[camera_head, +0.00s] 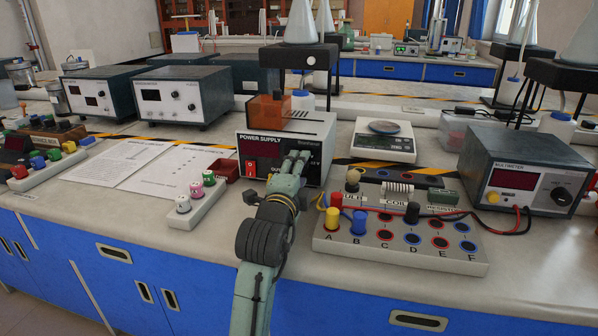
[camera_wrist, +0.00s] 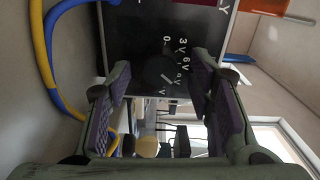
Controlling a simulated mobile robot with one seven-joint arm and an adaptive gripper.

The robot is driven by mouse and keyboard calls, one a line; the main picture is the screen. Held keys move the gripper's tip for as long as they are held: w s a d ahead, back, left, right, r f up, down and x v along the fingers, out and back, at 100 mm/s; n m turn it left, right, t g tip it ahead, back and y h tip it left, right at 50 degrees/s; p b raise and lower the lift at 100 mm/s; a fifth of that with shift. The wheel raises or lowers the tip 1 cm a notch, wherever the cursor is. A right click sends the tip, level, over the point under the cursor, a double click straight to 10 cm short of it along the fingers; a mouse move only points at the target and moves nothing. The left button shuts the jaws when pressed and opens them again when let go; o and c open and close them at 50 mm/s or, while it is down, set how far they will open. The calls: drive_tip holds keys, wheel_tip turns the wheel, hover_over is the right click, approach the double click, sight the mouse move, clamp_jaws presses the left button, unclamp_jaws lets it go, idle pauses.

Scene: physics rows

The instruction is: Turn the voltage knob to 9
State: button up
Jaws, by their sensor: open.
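The power supply (camera_head: 255,147) is a light box with a dark front panel, a red switch and an orange part on top. My gripper (camera_head: 297,158) is at the right part of its front, and my arm hides the knob in the head view. In the wrist view, the dark round voltage knob (camera_wrist: 158,72) sits on the black panel, with 0, 3V and 6V marks around it. My gripper (camera_wrist: 158,82) is open, with one purple-padded finger on each side of the knob. Contact with the knob cannot be told. Where the knob points is too dark to read.
A board with lettered sockets (camera_head: 400,248) and coloured plugs stands to the right of my arm. A multimeter (camera_head: 525,170) is farther right. Yellow and blue cables (camera_wrist: 45,50) run beside the panel.

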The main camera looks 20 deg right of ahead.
drive_tip(key=v, duration=0.7)
drive_tip(key=shift+s+a, duration=0.1)
drive_tip(key=shift+s, duration=0.05)
